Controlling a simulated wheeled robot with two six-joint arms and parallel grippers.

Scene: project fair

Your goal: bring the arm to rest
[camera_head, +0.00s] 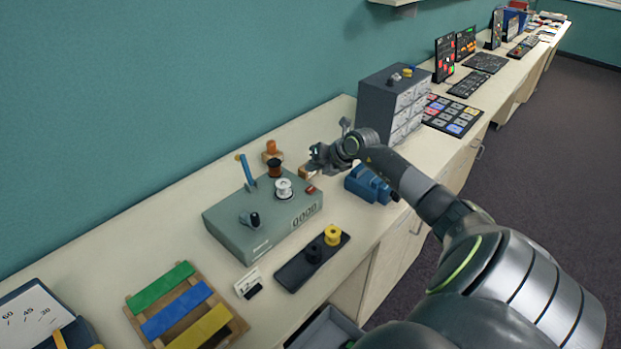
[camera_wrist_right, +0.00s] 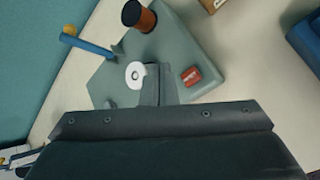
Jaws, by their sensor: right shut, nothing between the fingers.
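My right arm (camera_head: 430,200) reaches in from the lower right over the bench. Its gripper (camera_head: 316,158) is shut and empty, held above the bench near the back right corner of a grey-green winding box (camera_head: 250,245). The box carries a white spool (camera_head: 283,188), a copper-brown spool (camera_head: 274,168), a blue lever (camera_head: 246,170), a dark knob and a counter reading 0000. In the right wrist view the fingers (camera_wrist_right: 157,88) show in front of the box, with the white spool (camera_wrist_right: 135,74) and a red switch (camera_wrist_right: 191,76) beside them. My left gripper is not in view.
A blue device (camera_head: 366,184) and a grey drawer cabinet (camera_head: 375,105) stand right of the gripper. A black tray (camera_head: 296,272) with black and yellow spools lies in front of the box. Colored bars on a wooden rack (camera_head: 238,325) lie nearer. Keypads and panels line the far bench.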

